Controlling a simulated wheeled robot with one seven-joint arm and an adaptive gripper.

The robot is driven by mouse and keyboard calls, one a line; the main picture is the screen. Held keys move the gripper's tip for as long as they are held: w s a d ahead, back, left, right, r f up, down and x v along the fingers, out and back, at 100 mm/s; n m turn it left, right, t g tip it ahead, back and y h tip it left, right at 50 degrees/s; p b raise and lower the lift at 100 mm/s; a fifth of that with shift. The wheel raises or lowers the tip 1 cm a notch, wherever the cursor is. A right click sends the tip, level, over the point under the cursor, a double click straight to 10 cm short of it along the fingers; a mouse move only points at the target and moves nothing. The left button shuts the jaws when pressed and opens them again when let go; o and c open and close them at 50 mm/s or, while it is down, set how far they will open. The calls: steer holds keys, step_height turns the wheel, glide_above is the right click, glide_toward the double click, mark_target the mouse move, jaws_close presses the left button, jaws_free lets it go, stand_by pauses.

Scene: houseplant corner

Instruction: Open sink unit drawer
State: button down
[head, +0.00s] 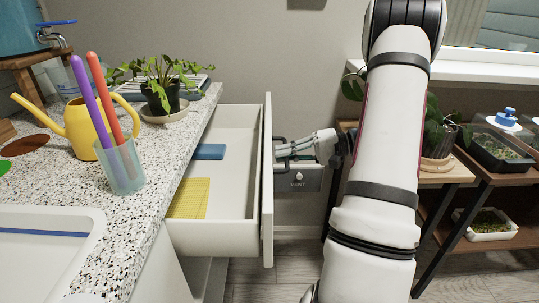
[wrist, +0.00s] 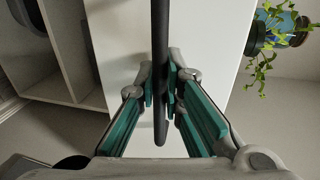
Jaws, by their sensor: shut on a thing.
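The sink unit drawer (head: 221,238) stands pulled out from the unit under the speckled counter in the head view. A blue item (head: 209,152) and a yellow cloth (head: 188,199) lie inside it. My gripper (head: 280,153) is at the outer side of the drawer front (head: 268,180), at its dark handle. In the wrist view the long dark bar handle (wrist: 161,60) runs between the teal pads of my gripper (wrist: 161,95), which are shut on it. The white drawer front (wrist: 205,50) lies behind the handle. The drawer front hides part of the grip in the head view.
On the counter (head: 150,215) stand a yellow watering can (head: 82,127), a cup (head: 122,168) with two coloured sticks, and a potted plant (head: 160,95). A sink basin (head: 40,240) is at the front left. Shelves (head: 483,170) with plants and trays stand at the right.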

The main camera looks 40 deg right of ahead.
steer(key=shift+s+d, duration=0.3)
steer(key=c, duration=1.7)
jaws_free()
